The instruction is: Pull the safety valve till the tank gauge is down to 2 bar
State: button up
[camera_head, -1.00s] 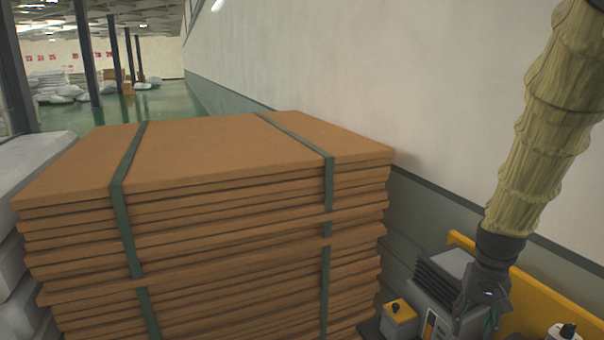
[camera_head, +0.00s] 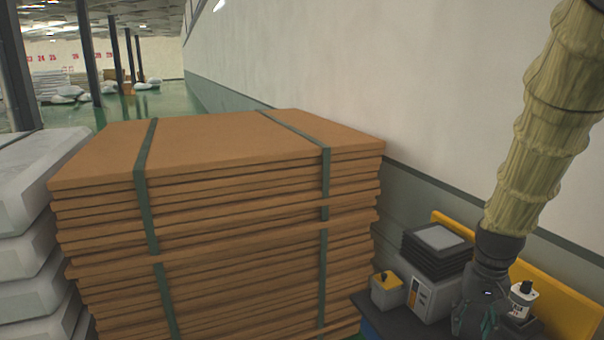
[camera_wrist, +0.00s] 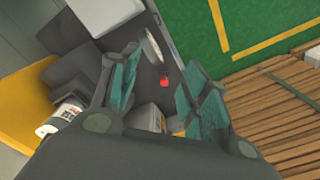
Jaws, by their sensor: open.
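My gripper (camera_head: 476,316) hangs at the lower right of the head view, over the dark bench with its yellow back panel. In the wrist view my gripper (camera_wrist: 158,65) is open, with teal pads on both fingers and nothing between them. A small red part (camera_wrist: 165,82) shows beyond the fingers, low on the dark surface. A pale round disc (camera_wrist: 153,45), seen nearly edge-on, stands close to it. I cannot tell whether these are the safety valve and the tank gauge. No gauge reading is legible, and the tank is not clearly seen.
On the bench are a grey-white box (camera_head: 432,290), a dark stack (camera_head: 437,250), a small yellow-topped box (camera_head: 386,290) and a white bottle (camera_head: 521,298). A strapped stack of brown boards (camera_head: 230,230) fills the middle. White mattresses (camera_head: 30,240) stand left. A wall runs behind the bench.

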jog(key=s+a+f+n+h+b, duration=0.1)
jog(key=s+f+b, duration=0.1)
jog(key=f, duration=0.8)
jog(key=s+a+f+b, duration=0.1)
jog(key=s+a+f, duration=0.15)
jog(key=f, duration=0.65)
jog(key=s+a+f+n+b, duration=0.1)
jog(key=s+a+f+b, duration=0.1)
jog(key=s+f, duration=0.6)
jog(key=s+a+f+n+b, duration=0.1)
jog(key=s+a+f+b, duration=0.1)
jog(key=s+a+f, duration=0.3)
jog(key=s+a+f+n+y+b, duration=0.1)
jog(key=s+a+f+b, duration=0.2)
jog(key=s+f, duration=0.8)
notch_tip(320, 180, down, 5)
jog(key=shift+s+a+f, duration=0.2)
jog(key=shift+a, duration=0.2)
jog(key=shift+c, duration=1.2)
jog(key=shift+w+a, duration=0.1)
